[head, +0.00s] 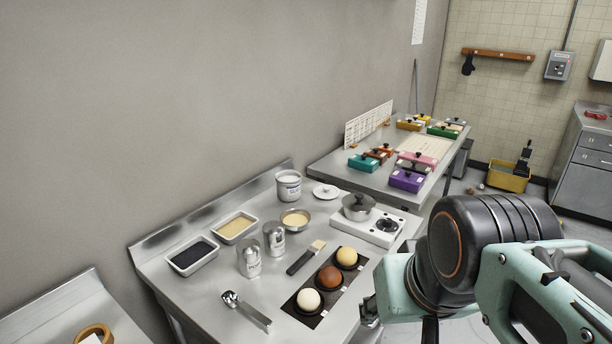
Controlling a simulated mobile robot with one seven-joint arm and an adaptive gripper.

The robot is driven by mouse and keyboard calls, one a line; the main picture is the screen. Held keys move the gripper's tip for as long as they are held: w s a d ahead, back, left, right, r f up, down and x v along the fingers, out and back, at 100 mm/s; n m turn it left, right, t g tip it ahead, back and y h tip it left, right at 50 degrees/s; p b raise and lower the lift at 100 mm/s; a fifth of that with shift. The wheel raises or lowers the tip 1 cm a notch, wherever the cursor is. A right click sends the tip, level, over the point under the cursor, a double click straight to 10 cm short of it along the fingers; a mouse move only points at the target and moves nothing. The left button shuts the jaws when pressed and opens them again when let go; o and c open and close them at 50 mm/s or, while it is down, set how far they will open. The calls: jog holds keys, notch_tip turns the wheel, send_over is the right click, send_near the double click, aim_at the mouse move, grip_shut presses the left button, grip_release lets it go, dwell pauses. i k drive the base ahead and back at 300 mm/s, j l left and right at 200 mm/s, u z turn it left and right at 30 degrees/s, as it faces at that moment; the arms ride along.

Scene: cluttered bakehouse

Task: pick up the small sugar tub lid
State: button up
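A small round white lid with a dark knob (326,192) lies flat on the steel worktop (215,292), near its back edge. I take it for the sugar tub lid. My arm fills the lower right. What seems to be part of my gripper (370,311) shows at the worktop's right front, well away from the lid. Its fingers are mostly hidden, and I cannot see whether they are open.
A bowl (295,219), two metal shakers, a brush (305,258) and a black tray (305,312) with three balls stand nearer. A second table (330,166) with coloured boxes is behind.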

aim_at(323, 193)
jog(key=i+l, duration=0.35)
jog(key=i+l+u, duration=0.1)
jog(key=i+l, duration=0.65)
jog(key=l, duration=0.2)
jog(key=i+l, duration=0.35)
jog(key=l, duration=0.15)
jog(key=i+l+u, duration=0.1)
jog(key=i+l, duration=0.55)
jog(key=l, duration=0.3)
jog(key=i+u, duration=0.2)
jog(key=k+l, duration=0.05)
